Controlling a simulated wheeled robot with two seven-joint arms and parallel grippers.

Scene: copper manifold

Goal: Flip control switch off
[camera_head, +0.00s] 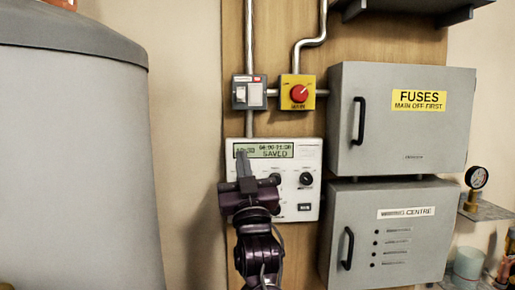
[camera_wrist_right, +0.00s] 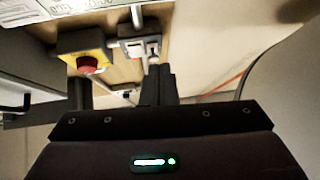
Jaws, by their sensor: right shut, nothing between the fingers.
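A small grey switch box (camera_head: 249,92) with pale rockers and a red mark is fixed to the wooden board. It also shows in the right wrist view (camera_wrist_right: 139,42), turned over, just beyond the fingertips. Beside it is a yellow box with a red rotary knob (camera_head: 298,92), also in the wrist view (camera_wrist_right: 85,52). Below is a white control panel (camera_head: 308,160) with a display reading "SAVED". My right gripper (camera_head: 242,156) is shut and empty, pointing up in front of the panel, below the switch box. It covers part of the panel. The rocker position is too small to tell.
Two grey cabinets stand at the right: FUSES (camera_head: 390,140) above a lower one (camera_head: 400,262). A large grey tank (camera_head: 75,170) fills the left. Metal pipes (camera_head: 249,40) run up the board. A gauge (camera_head: 476,178) stands at far right.

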